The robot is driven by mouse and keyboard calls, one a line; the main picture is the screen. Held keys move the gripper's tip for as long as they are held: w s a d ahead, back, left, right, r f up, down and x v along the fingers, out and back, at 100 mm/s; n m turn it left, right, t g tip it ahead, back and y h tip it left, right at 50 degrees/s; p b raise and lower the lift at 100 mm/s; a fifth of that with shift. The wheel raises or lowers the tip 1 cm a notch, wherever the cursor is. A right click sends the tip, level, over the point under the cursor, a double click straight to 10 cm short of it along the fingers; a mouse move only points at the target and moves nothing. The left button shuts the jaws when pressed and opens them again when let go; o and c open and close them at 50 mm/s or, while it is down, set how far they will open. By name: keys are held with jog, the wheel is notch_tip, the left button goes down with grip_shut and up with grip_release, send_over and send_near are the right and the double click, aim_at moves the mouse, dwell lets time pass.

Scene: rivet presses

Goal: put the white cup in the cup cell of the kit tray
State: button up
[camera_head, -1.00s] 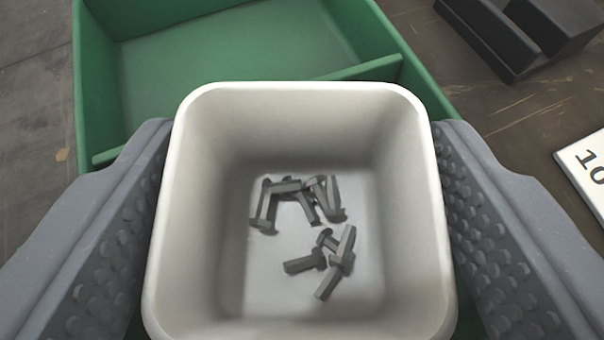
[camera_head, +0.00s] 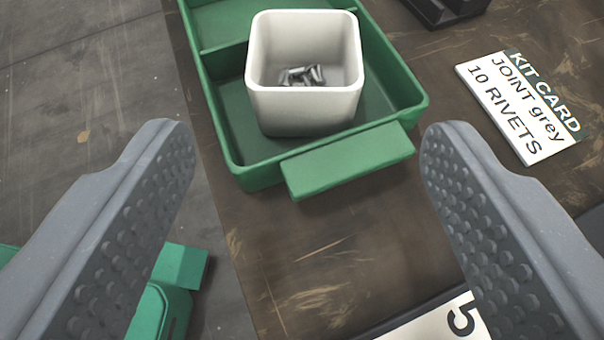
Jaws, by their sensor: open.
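The white cup (camera_head: 305,108) stands upright in the near cell of the green kit tray (camera_head: 237,172). It holds several grey rivets (camera_head: 302,76). The tray has a green divider behind the cup and a flat handle (camera_head: 348,160) on its near side. My gripper (camera_head: 302,145) is wide open and empty. Its two grey, studded fingers are apart from the cup, which sits farther off, beyond the fingertips.
A kit card (camera_head: 520,105) reading "JOINT grey 10 RIVETS" lies right of the tray. A dark object (camera_head: 445,10) is at the top right. A card marked 5 (camera_head: 440,322) is at the bottom, and green parts (camera_head: 172,290) show at lower left.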

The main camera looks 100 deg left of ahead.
jog(key=shift+d+r, duration=0.15)
jog(key=shift+d, duration=0.1)
